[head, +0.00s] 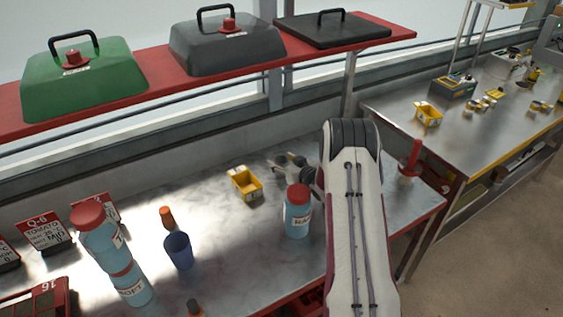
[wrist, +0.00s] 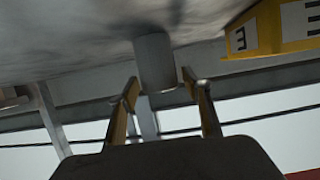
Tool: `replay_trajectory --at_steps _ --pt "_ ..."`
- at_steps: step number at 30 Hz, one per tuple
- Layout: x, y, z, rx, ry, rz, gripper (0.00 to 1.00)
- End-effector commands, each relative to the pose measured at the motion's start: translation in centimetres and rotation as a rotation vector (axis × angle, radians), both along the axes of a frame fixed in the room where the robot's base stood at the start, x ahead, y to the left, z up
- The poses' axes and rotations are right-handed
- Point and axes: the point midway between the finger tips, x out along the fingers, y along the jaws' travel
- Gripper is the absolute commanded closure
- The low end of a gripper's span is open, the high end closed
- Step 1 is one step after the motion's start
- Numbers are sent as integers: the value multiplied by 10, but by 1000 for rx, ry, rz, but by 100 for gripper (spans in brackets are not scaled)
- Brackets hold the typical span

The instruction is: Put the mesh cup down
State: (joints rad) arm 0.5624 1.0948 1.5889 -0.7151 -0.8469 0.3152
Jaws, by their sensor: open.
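A plain grey cylinder, which I take to be the mesh cup (wrist: 155,62), shows in the wrist view. That view is turned over, with the metal tabletop at the top, and the cup appears to stand upright on it. My gripper (wrist: 161,88) is open, with one finger on each side of the cup's rim and visible gaps to both. I cannot tell how far the rim reaches between the fingertips. In the head view my gripper (head: 286,163) is low over the bench behind my arm; the cup cannot be made out clearly there.
A yellow bin (head: 246,184) stands close to the left of my gripper and also shows in the wrist view (wrist: 275,28). A blue bottle with a red cap (head: 298,215) stands in front. A dark blue cup (head: 178,252) and an orange-topped item (head: 167,217) are further left.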

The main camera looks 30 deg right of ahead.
Motion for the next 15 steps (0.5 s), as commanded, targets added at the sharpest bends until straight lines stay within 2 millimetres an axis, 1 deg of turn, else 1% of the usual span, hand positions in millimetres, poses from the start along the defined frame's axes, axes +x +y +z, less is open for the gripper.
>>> replay_trajectory --at_steps 8,15 --pt "-21 0 9 1 -1 -1 51" --pt "-45 0 17 -1 -1 -2 51"
